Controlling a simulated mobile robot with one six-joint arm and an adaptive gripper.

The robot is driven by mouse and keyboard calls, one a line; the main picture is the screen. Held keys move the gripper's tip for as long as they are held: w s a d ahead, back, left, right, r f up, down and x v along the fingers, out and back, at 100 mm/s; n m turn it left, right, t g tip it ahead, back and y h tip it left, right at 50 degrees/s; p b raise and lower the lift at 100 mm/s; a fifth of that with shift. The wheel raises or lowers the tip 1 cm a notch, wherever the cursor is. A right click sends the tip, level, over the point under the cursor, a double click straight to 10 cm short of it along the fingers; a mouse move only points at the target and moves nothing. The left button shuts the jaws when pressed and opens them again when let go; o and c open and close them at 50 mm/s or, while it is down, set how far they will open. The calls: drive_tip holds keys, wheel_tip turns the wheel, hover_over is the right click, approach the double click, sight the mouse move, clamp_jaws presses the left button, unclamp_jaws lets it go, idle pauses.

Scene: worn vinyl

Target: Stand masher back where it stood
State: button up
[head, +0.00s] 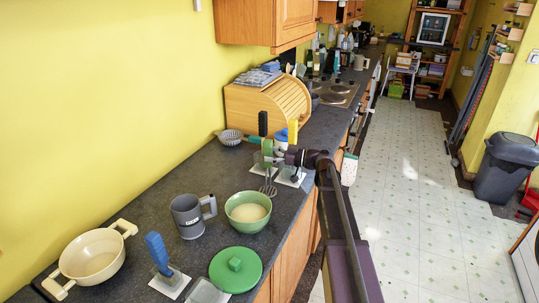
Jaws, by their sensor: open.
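My gripper (281,157) is open and reaches left over the counter among the upright utensils. A black-handled utensil (263,124) and a yellow-handled utensil (292,132) stand upright close to it. A wire whisk head (268,189) shows just below the gripper. A blue-handled utensil (157,252) stands upright on a white square base (173,286) at the front. The heads of the handled utensils are hidden or too small, so I cannot tell which one is the masher. White bases also show under the gripper, one of them a white base (290,178).
A green bowl (235,222), grey mug (187,216), cream pot (92,256) and green lid (236,270) stand on the dark counter (150,206). A wooden bread bin (265,104) and small colander (230,137) are behind. The counter's right edge drops to open floor (425,190).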

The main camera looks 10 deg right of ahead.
drive_tip(key=shift+s+d, duration=0.15)
drive_tip(key=shift+d, duration=0.1)
drive_tip(key=shift+s+d, duration=0.15)
drive_tip(key=shift+d, duration=0.15)
drive_tip(key=shift+s+d, duration=0.3)
drive_tip(key=shift+d, duration=0.35)
drive_tip(key=shift+s+d, duration=0.3)
drive_tip(key=shift+d, duration=0.3)
drive_tip(key=shift+s+d, duration=0.15)
drive_tip(key=shift+d, duration=0.2)
drive_tip(key=shift+s+d, duration=0.3)
drive_tip(key=shift+d, duration=0.35)
drive_tip(key=shift+s+d, duration=0.15)
drive_tip(key=shift+d, duration=0.15)
drive_tip(key=shift+s+d, duration=0.15)
drive_tip(key=shift+d, duration=0.15)
drive_tip(key=shift+s+d, duration=0.1)
drive_tip(key=shift+d, duration=0.1)
